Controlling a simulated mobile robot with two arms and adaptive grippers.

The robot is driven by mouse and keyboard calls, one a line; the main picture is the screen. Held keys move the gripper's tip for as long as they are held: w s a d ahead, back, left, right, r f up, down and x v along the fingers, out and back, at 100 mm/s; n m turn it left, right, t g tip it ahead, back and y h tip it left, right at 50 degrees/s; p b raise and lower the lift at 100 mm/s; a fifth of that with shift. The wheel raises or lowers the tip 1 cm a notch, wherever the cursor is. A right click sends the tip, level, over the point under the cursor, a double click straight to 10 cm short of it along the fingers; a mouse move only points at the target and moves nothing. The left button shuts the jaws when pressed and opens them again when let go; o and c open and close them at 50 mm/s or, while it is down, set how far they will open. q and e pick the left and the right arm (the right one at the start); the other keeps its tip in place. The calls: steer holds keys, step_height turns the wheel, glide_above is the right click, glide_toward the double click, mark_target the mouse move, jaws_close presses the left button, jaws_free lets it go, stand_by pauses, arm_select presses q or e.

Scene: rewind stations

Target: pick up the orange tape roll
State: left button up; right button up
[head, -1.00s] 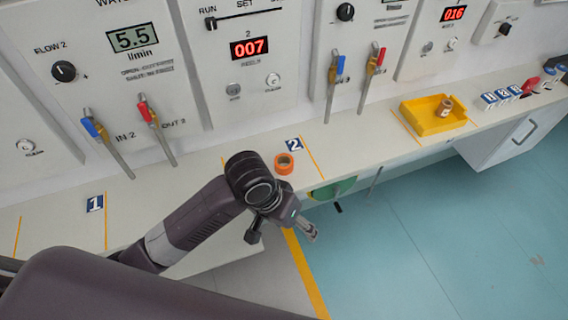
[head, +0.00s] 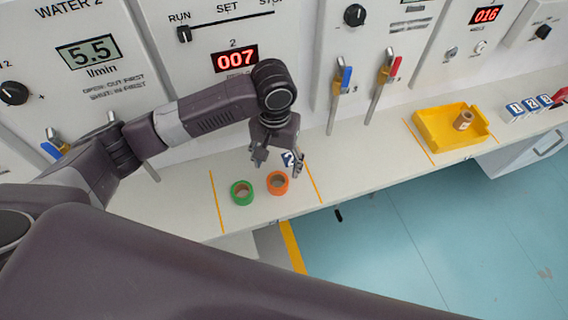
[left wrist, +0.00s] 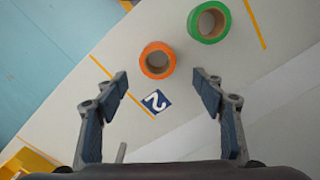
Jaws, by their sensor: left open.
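The orange tape roll (head: 278,183) lies flat on the white counter (head: 362,180) at station 2. It also shows in the left wrist view (left wrist: 157,60), ahead of the fingers and roughly between their lines. My left gripper (head: 277,166) is open and empty, above the counter just behind the roll, near the "2" label. The left wrist view shows its two fingers (left wrist: 162,88) spread wide, with nothing between them but counter and the blue label (left wrist: 156,101). My right gripper is not in view.
A green tape roll (head: 241,192) lies close to the left of the orange one. A yellow tray (head: 428,136) with a brown roll (head: 463,120) stands at the right. Valve levers (head: 383,82) stick out from the wall panels behind.

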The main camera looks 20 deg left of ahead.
mark_target(277, 182)
arm_select(q)
steer(key=shift+f, duration=0.3)
steer(key=f, duration=0.1)
steer(key=s+f+p, duration=0.1)
steer(key=f, duration=0.1)
steer(key=shift+s+d+f, duration=0.1)
steer(key=shift+s+f, duration=0.1)
steer(key=shift+s, duration=0.2)
step_height(277, 182, down, 3)
steer(key=shift+w+r+p, duration=0.15)
steer(key=shift+r+p, duration=0.05)
steer(key=shift+p, duration=0.2)
steer(key=shift+f, duration=0.35)
steer(key=c, duration=1.2)
steer(key=shift+r, duration=0.1)
steer(key=shift+c, duration=0.4)
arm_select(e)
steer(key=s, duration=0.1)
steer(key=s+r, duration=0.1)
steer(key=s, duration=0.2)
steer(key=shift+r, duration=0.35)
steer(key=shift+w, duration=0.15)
